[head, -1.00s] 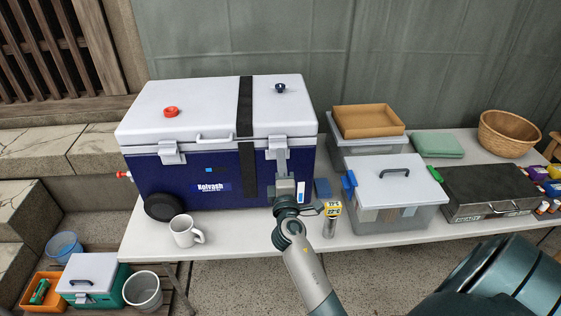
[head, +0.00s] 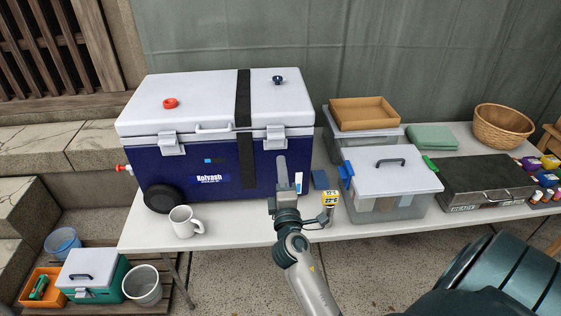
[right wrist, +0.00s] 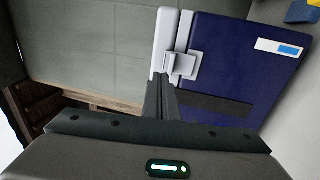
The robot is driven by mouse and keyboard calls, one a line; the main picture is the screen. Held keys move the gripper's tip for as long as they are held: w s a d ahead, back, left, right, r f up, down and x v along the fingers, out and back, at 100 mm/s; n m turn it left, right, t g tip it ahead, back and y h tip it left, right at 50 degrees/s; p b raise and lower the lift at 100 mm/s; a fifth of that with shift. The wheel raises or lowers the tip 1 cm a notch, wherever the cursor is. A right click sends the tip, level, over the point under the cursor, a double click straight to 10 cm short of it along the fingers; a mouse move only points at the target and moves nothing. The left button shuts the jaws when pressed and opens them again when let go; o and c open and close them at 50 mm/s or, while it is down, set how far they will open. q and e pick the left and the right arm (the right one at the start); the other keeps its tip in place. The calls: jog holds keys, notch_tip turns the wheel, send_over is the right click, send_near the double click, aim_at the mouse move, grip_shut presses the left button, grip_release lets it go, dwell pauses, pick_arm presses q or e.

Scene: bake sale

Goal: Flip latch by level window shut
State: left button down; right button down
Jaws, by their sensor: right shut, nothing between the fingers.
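The navy cooler (head: 215,175) with a white lid stands on the table. The level window (head: 298,182) is a small white-and-blue strip at the right of its front; it also shows in the right wrist view (right wrist: 283,48). The grey-white latch (head: 274,138) near it lies across the seam between lid and body, looking much like the left latch (head: 171,143). In the right wrist view the latch (right wrist: 183,64) is just beyond the fingers. My right gripper (head: 281,160) is shut and empty, just below the latch in the head view; contact is unclear. My left gripper is out of view.
A white mug (head: 183,221) stands front left of the cooler. A black strap (head: 243,100) crosses the lid. Open floor lies before the table.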

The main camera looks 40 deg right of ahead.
jog(key=shift+r+b+v, duration=0.2)
jog(key=shift+v, duration=0.7)
jog(key=shift+r+b+v, duration=0.15)
jog(key=shift+v, duration=0.75)
jog(key=shift+f, duration=0.1)
jog(key=s+a+f+m+g+y, duration=0.1)
jog(key=a+f+g+y, duration=0.15)
jog(key=f, duration=1.05)
jog(key=s+a+f+g+y, duration=0.15)
jog(key=a+f, duration=0.25)
jog(key=f, duration=0.8)
jog(key=s+a+f+m+g+y, duration=0.1)
jog(key=a+f+g+y, duration=0.15)
jog(key=f, duration=1.05)
jog(key=s+a+f+m+g+y, duration=0.2)
jog(key=s+a+f+g, duration=0.1)
jog(key=s+f, duration=0.95)
jog(key=s+a+f+m+g+y, duration=0.2)
jog(key=s+f+g, duration=0.1)
jog(key=s+f, duration=0.95)
jog(key=s+f+m+g, duration=0.1)
jog(key=s+f+g, duration=0.1)
jog(key=s, duration=0.8)
jog(key=s+d+f+m+g, duration=0.1)
jog(key=s+f, duration=0.3)
jog(key=s, duration=0.7)
jog(key=shift+d+m+g, duration=0.25)
jog(key=shift+m+g, duration=0.2)
jog(key=shift+m, duration=0.25)
jog(key=shift+f, duration=0.1)
